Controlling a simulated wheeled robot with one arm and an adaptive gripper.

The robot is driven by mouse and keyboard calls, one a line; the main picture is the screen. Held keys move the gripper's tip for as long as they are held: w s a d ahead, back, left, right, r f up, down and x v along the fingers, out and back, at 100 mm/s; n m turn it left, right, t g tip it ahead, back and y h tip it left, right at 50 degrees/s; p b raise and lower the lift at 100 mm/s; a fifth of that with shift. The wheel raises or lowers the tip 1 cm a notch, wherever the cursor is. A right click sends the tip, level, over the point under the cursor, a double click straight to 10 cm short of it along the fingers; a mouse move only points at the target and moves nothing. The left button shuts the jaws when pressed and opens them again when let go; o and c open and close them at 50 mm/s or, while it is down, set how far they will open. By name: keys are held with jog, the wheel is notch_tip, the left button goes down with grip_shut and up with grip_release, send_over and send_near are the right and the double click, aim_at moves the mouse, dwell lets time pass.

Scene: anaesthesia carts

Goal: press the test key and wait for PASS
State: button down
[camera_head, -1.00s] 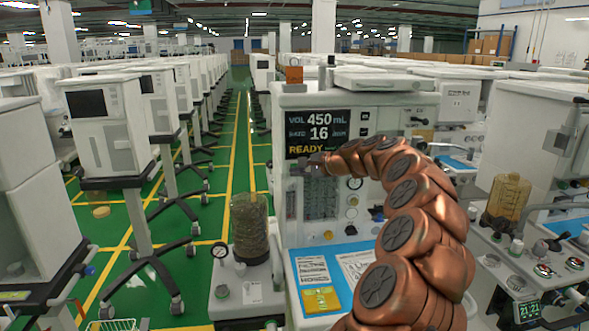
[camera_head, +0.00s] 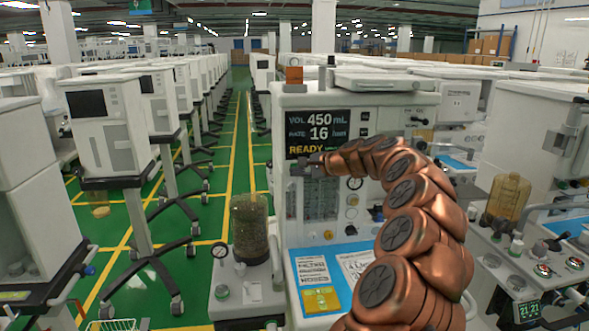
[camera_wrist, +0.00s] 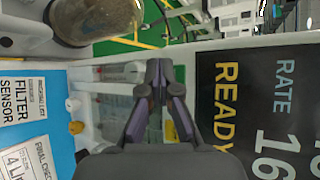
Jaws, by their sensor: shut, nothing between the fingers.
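The display (camera_head: 325,125) on the white anaesthesia machine (camera_head: 395,100) reads VOL 450 mL, RATE 16 and READY. It also shows sideways in the wrist view (camera_wrist: 252,90), with READY and RATE 16 legible. My gripper (camera_head: 299,168) is in front of the machine, at the display's lower left edge. In the wrist view its two fingers (camera_wrist: 158,78) come together at the tips with nothing between them, beside the display. I cannot tell whether the tips touch the panel. I cannot pick out the test key; my arm and gripper hide part of the front. No PASS shows.
Small buttons (camera_head: 365,131) sit right of the display. A blue sheet with printed cards (camera_head: 345,247) lies on the shelf below. A cloudy canister (camera_head: 249,228) stands to the left, and an amber bottle (camera_head: 508,198) to the right. A green aisle runs at left.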

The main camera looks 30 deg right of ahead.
jog(key=shift+w, duration=0.1)
jog(key=shift+w+d, duration=0.15)
jog(key=shift+w, duration=0.05)
jog(key=shift+w+d+p, duration=0.15)
jog(key=shift+w+p, duration=0.2)
jog(key=shift+w, duration=0.1)
dwell(0.8)
jog(key=shift+s, duration=0.15)
dwell(0.3)
jog(key=shift+s+a, duration=0.3)
jog(key=shift+s, duration=0.4)
jog(key=s, duration=0.1)
jog(key=s+a+b, duration=0.1)
jog(key=s, duration=0.1)
jog(key=s+a, duration=0.1)
jog(key=shift+s, duration=0.3)
